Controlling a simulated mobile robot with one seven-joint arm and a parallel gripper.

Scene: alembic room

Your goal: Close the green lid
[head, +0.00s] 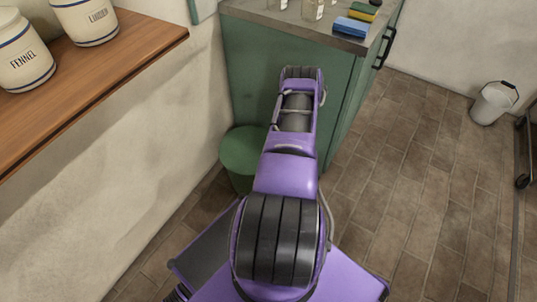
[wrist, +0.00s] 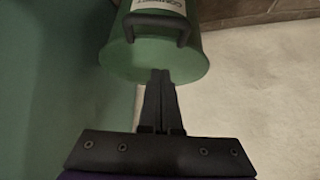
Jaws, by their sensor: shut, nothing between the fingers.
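A round green bin (head: 240,181) stands on the floor between the wall and the green cabinet, partly hidden behind my arm. Its green lid (head: 243,148) looks flat across the top, with no open mouth showing. In the wrist view the bin (wrist: 190,38) shows a pale label and a dark handle (wrist: 156,22), and the smooth green lid (wrist: 145,62) faces me. My gripper (wrist: 160,73) is shut and empty, its tips overlapping the lid's edge in the picture. I cannot tell whether they touch it. The head view hides the gripper behind my arm.
The green cabinet (head: 250,75) stands close beside the bin, with bottles and sponges (head: 351,27) on top. A wooden shelf (head: 90,60) with jars is at the left. A white bucket (head: 492,103) stands far right. The tiled floor (head: 410,180) at the right is clear.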

